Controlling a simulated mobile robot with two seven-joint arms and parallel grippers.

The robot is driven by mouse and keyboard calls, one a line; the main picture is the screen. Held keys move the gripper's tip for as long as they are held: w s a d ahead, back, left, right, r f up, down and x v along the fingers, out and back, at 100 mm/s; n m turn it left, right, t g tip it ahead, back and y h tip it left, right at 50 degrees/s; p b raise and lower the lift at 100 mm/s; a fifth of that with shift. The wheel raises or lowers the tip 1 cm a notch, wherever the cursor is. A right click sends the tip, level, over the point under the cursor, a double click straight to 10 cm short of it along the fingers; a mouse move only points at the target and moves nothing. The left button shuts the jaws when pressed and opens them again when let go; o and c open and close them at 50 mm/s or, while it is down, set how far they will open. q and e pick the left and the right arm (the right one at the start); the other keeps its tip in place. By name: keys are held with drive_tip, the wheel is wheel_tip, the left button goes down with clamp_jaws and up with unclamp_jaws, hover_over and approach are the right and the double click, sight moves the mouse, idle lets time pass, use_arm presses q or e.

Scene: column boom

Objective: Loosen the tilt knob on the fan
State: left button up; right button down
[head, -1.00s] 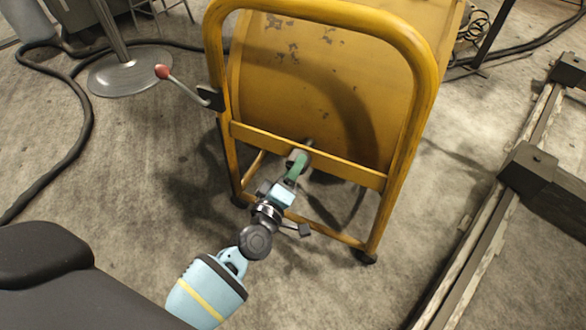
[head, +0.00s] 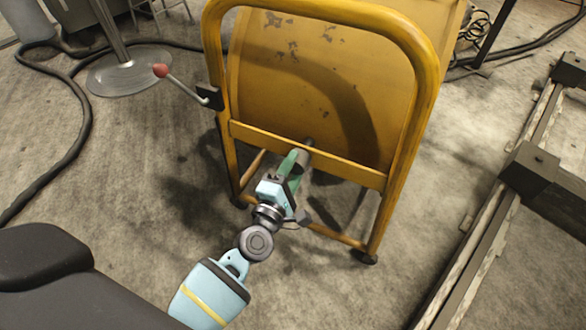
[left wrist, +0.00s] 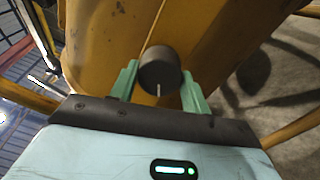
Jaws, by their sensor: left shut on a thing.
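The fan is a large yellow drum (head: 300,70) in a yellow tubular frame (head: 427,90). Its tilt knob (head: 306,160) is a dark grey cylinder low on the drum, near the frame's crossbar, partly hidden by my gripper. In the left wrist view the knob (left wrist: 160,68) shows a short white line on its lower face, pointing down. My left gripper (head: 298,160) is shut on the knob, with one green finger on each side of it. My right gripper is not in view.
A lever with a red ball end (head: 160,71) sticks out from the frame's left side. A black cable (head: 72,165) and a round metal stand base (head: 130,73) lie to the left. A rail (head: 490,215) runs along the right. The floor between is clear.

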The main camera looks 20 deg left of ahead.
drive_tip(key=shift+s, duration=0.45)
use_arm(q)
drive_tip(key=o, duration=1)
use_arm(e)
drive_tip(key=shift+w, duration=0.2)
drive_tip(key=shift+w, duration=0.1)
use_arm(q)
drive_tip(key=shift+s, duration=0.55)
drive_tip(key=s+p, duration=0.1)
drive_tip(key=s, duration=0.5)
drive_tip(key=shift+s+f, duration=0.15)
drive_tip(key=shift+s, duration=0.25)
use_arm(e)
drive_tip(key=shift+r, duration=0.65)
